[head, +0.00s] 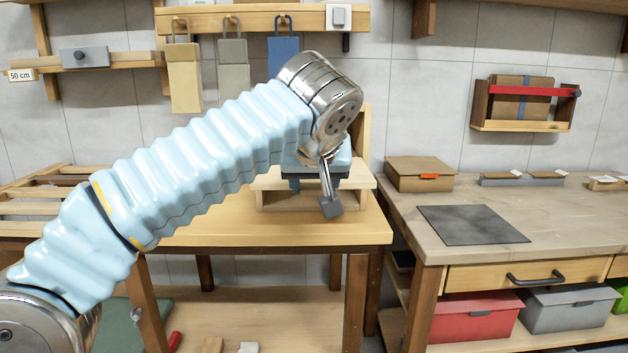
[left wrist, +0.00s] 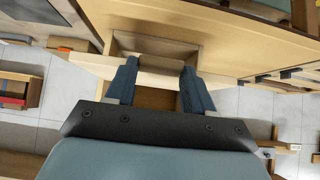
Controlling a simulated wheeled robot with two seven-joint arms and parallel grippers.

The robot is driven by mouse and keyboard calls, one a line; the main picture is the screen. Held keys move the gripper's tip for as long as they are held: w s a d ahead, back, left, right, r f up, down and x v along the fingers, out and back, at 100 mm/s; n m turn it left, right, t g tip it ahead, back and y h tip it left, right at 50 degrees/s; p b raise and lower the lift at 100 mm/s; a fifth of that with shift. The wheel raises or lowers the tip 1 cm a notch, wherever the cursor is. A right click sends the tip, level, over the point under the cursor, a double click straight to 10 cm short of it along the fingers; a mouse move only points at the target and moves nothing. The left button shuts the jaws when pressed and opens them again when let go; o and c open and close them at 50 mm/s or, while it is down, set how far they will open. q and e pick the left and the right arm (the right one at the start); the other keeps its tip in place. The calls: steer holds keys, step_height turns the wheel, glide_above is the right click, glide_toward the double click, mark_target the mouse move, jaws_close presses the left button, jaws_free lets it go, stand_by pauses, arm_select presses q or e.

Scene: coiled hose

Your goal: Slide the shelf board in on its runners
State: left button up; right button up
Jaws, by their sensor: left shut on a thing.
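My left gripper (head: 318,186) comes down over a pale wooden shelf board (head: 268,182) on the table. The board lies level at the top of a small open wooden unit (head: 263,200). In the left wrist view the gripper's two dark blue fingers (left wrist: 159,84) stand apart with the pale board (left wrist: 150,78) between them, and they are shut on it. Behind the board an open wooden recess (left wrist: 150,45) shows. The runners are hidden, so I cannot tell how the board sits on them. My right gripper is in neither view.
The wooden table (head: 230,232) is clear left of the unit. A workbench (head: 580,215) on the right holds a cardboard box (head: 418,174) and a dark mat (head: 472,225). Padlock-shaped holders (head: 184,78) hang on the wall rail. Slatted wood lies at the left.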

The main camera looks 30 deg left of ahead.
arm_select(q)
steer(key=shift+w+a+p, duration=0.3)
steer(key=shift+w+a, duration=0.15)
steer(key=shift+w, duration=0.3)
steer(key=shift+w+a+p, duration=0.25)
steer(key=shift+w+a, duration=0.25)
steer(key=shift+w, duration=0.25)
steer(key=shift+w+a+p, duration=0.3)
steer(key=shift+w+a, duration=0.15)
steer(key=shift+w, duration=0.3)
stand_by(0.3)
steer(key=shift+w+a, duration=1.15)
steer(key=shift+w, duration=0.7)
steer(key=shift+w+a, duration=1.1)
steer(key=shift+w, duration=0.7)
steer(key=shift+w+a, duration=1.15)
steer(key=shift+w, duration=0.7)
steer(key=o, duration=1.3)
steer(key=shift+c, duration=0.2)
